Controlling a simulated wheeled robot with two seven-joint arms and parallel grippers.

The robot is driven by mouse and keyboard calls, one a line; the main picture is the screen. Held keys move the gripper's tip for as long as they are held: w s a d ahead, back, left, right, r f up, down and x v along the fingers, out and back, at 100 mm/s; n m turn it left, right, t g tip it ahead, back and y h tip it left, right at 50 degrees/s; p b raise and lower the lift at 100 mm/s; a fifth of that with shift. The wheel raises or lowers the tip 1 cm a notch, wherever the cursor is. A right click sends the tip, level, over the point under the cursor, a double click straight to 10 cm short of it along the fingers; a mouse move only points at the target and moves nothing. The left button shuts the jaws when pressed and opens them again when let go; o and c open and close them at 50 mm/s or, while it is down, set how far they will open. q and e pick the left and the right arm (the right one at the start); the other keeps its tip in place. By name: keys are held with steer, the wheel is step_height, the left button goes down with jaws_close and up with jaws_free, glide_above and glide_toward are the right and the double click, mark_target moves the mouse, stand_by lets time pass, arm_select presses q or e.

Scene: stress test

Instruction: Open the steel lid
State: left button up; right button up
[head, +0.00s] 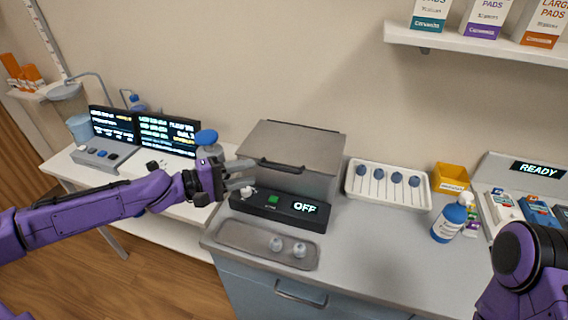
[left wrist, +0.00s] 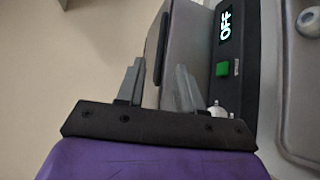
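The steel lid (head: 300,143) lies shut on top of a grey steel box, with a dark handle (head: 282,166) along its front edge. The handle also shows in the left wrist view (left wrist: 161,48), in line with the gap between my fingers. My left gripper (head: 240,174) is at the box's left front corner, just left of the handle. In the left wrist view the left gripper (left wrist: 160,84) is open, with nothing between its fingers. Contact with the lid cannot be told. My right arm is at the lower right; its gripper is out of view.
The black control panel (head: 280,209) with a green button and "OFF" display sits below the lid. A grey tray (head: 240,240) with small cups is in front. A white tray (head: 402,198) of blue-headed swabs and a blue bottle (head: 449,222) stand to the right.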

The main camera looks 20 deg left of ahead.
mark_target(277, 169)
arm_select(q)
steer(key=b+x, duration=0.2)
steer(key=x, duration=0.1)
steer(key=b+x, duration=0.2)
steer(key=b, duration=0.1)
steer(key=b+x, duration=0.2)
steer(key=x, duration=0.1)
steer(key=shift+s+d+f, duration=0.15)
steer(key=shift+d+f, duration=0.1)
steer(key=shift+d, duration=0.25)
steer(key=shift+w+d+r, duration=0.1)
steer(key=shift+w+d, duration=0.2)
steer(key=shift+d, duration=0.05)
jaws_close()
